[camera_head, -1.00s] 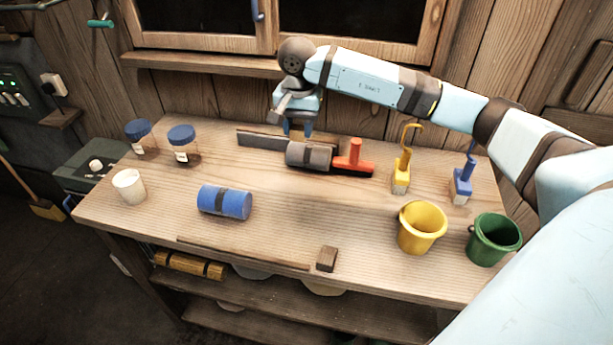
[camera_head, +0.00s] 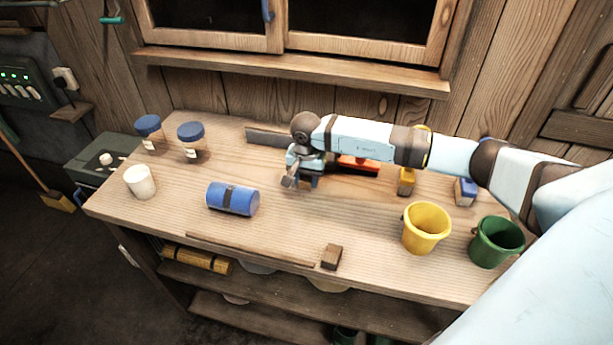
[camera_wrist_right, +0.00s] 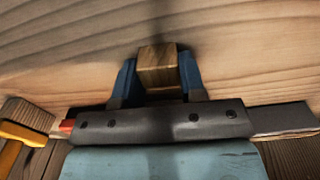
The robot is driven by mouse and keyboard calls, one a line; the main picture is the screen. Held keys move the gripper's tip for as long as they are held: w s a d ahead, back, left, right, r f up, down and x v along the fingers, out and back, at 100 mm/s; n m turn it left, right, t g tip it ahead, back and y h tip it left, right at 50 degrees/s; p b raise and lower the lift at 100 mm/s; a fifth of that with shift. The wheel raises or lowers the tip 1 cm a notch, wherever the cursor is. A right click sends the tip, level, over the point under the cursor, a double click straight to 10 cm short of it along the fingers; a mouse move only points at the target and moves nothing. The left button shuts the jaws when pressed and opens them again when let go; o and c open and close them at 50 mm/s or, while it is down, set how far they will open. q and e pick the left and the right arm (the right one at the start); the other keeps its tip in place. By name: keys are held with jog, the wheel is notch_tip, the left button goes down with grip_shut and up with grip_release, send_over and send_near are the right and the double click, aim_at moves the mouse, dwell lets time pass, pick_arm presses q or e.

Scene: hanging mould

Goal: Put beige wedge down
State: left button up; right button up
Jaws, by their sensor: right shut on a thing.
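My right gripper (camera_head: 303,184) is low over the middle of the workbench (camera_head: 290,215), fingers pointing down. In the right wrist view its blue fingers (camera_wrist_right: 158,78) are shut on the beige wedge (camera_wrist_right: 158,68), a small wood-coloured block with its end face showing between them. The wedge lies close to the bench top; I cannot tell if it touches. My left gripper is not in view.
A blue roll (camera_head: 232,199) lies left of the gripper and a brown block (camera_head: 331,257) near the front edge. A yellow bucket (camera_head: 426,228) and green bucket (camera_head: 496,242) stand right. Two blue-lidded jars and a white cup (camera_head: 140,182) stand left. Bare wood lies in front of the gripper.

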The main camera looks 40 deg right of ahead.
aim_at(307, 177)
jog(key=shift+f, duration=0.2)
jog(key=o, duration=0.9)
jog(key=shift+r, duration=0.1)
jog(key=shift+r, duration=0.1)
jog(key=shift+r, duration=0.25)
notch_tip(307, 177, up, 12)
jog(key=b, duration=0.1)
jog(key=shift+f+b, duration=0.15)
jog(key=shift+b, duration=0.25)
